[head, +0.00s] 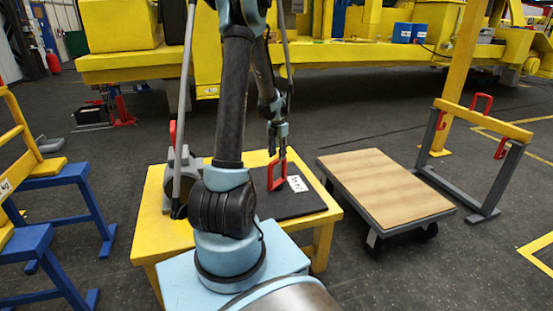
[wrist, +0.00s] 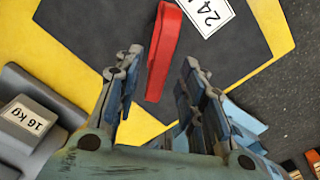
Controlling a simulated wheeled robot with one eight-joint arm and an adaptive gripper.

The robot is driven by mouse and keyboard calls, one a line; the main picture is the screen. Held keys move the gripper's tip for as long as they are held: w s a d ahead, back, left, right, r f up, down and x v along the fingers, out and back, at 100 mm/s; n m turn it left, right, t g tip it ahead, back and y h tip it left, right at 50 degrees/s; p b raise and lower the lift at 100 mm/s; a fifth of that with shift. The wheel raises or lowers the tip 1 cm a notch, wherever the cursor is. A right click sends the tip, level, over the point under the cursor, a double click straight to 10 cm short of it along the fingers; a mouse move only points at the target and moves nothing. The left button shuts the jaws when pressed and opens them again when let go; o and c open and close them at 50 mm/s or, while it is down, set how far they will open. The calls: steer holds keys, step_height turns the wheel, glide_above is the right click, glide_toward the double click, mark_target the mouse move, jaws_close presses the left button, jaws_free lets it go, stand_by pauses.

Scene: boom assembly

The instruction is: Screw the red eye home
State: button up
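A red eye (head: 277,174), a squared loop, stands upright on a dark plate (head: 300,204) on the yellow table (head: 152,215). In the wrist view the red eye (wrist: 163,50) is seen nearly edge-on as a narrow bar. My gripper (head: 278,148) points down just above the eye. In the wrist view my gripper (wrist: 158,72) is open, with one finger on each side of the eye's line and a gap to each. I cannot tell whether the fingertips reach down around it. The eye's foot is partly hidden.
A grey 16 kg weight (wrist: 28,122) sits beside the plate. A white label (head: 298,184) lies by the eye. Right of the table stand a wood-topped cart (head: 385,185) and a frame with a yellow beam (head: 484,122) bearing red loops. Blue-and-yellow steps (head: 60,180) stand left.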

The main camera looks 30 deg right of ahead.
steer(key=shift+f, duration=1.15)
jaws_close()
steer(key=shift+m, duration=0.4)
